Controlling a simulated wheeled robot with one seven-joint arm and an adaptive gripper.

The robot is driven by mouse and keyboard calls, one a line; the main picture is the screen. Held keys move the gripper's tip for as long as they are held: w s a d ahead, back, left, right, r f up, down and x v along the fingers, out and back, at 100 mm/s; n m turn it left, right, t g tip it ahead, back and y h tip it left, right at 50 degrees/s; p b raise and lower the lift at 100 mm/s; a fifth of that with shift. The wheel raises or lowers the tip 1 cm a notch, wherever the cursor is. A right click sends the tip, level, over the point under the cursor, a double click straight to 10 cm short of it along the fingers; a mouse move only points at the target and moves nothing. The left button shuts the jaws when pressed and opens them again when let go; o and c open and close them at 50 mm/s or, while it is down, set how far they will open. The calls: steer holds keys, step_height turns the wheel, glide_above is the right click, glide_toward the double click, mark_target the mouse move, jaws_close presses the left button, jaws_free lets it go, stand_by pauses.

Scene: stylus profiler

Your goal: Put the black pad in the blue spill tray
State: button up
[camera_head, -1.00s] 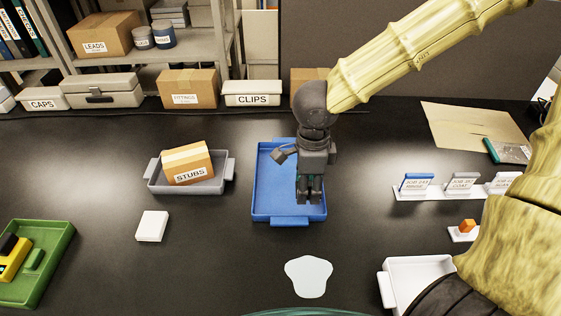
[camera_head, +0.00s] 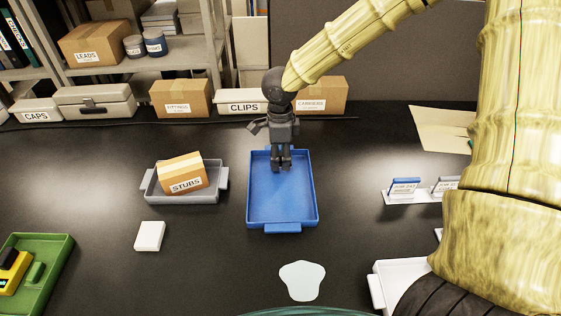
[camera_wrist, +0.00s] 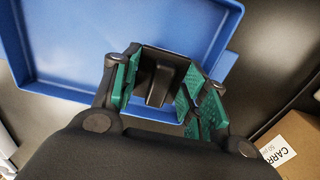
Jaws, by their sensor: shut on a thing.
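The blue spill tray (camera_head: 281,200) lies on the dark bench in the middle of the head view, and its floor looks bare. It also shows in the wrist view (camera_wrist: 110,38). My gripper (camera_head: 281,168) is over the far end of the tray. In the wrist view, my gripper (camera_wrist: 165,90) is shut on the black pad (camera_wrist: 160,84), which sits between the green-lined fingers. The pad is above the tray's wall near one end. In the head view the pad cannot be told apart from the dark fingers.
A grey tray with a STUBS box (camera_head: 183,174) stands left of the blue tray. A white block (camera_head: 149,236) and a pale puddle shape (camera_head: 302,280) lie nearer. Behind are the CLIPS box (camera_head: 244,106) and a CARRIERS carton (camera_head: 322,96). A green tray (camera_head: 60,248) is far left.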

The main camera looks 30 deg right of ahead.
mark_target(280, 159)
steer(key=shift+f+p, duration=0.35)
steer(key=shift+f, duration=1.3)
steer(key=shift+s, duration=0.1)
steer(key=o, duration=1.3)
steer(key=shift+f, duration=0.1)
steer(key=shift+c, duration=0.2)
step_height(280, 159, up, 12)
steer(key=shift+r+b, duration=0.15)
steer(key=shift+b, duration=0.85)
